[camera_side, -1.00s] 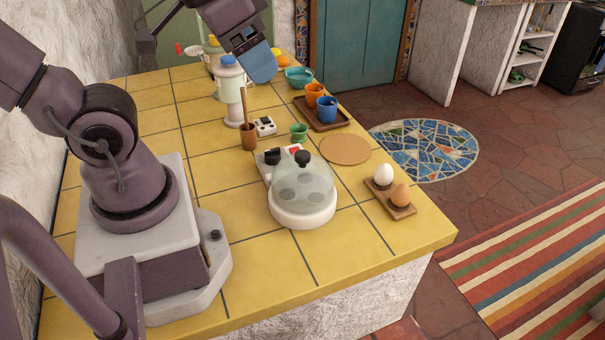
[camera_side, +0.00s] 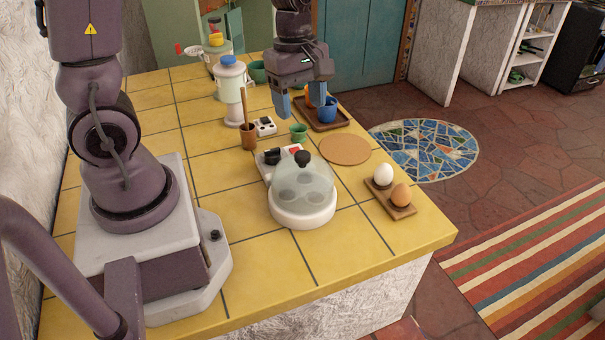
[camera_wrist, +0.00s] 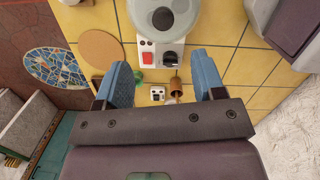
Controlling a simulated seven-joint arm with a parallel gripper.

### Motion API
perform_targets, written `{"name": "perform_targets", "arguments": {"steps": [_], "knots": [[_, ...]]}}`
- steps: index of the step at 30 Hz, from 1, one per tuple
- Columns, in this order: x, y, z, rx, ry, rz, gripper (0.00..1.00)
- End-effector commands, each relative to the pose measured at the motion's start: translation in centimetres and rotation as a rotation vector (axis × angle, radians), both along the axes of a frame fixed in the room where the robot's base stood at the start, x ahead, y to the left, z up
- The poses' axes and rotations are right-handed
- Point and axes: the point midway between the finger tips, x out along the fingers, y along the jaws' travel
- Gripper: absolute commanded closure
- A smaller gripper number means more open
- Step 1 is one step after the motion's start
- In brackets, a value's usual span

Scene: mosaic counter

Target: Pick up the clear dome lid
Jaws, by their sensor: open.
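The clear dome lid (camera_side: 303,180) has a dark round knob on top. It sits over a round white base (camera_side: 302,216) of an appliance near the front of the yellow tiled counter. Dark round shapes show through the lid. In the wrist view the lid (camera_wrist: 163,12) is cut off by the top edge, beyond the fingertips. My gripper (camera_side: 303,108) is open and empty, pointing down with blue fingers, above the counter and farther back than the lid. In the wrist view my gripper (camera_wrist: 160,66) has its two fingers wide apart.
Two eggs stand in a wooden holder (camera_side: 400,211) right of the lid. A round cork mat (camera_side: 345,149), a small green cup (camera_side: 299,131) and a brown pot (camera_side: 248,138) are behind it. A tray (camera_side: 336,125) holds cups. The counter's front is clear.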

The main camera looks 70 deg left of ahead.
Motion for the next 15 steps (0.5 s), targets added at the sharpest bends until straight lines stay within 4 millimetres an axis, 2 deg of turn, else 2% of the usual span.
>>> {"name": "perform_targets", "arguments": {"steps": [1,6,15], "knots": [[-0.2,-0.2,-1.1,-0.001,0.008,-0.001,0.37],[-0.1,-0.5,-4.2,-0.001,0.007,-0.002,0.37],[-0.1,-0.9,-6.7,-0.001,0.005,-0.004,0.37]]}}
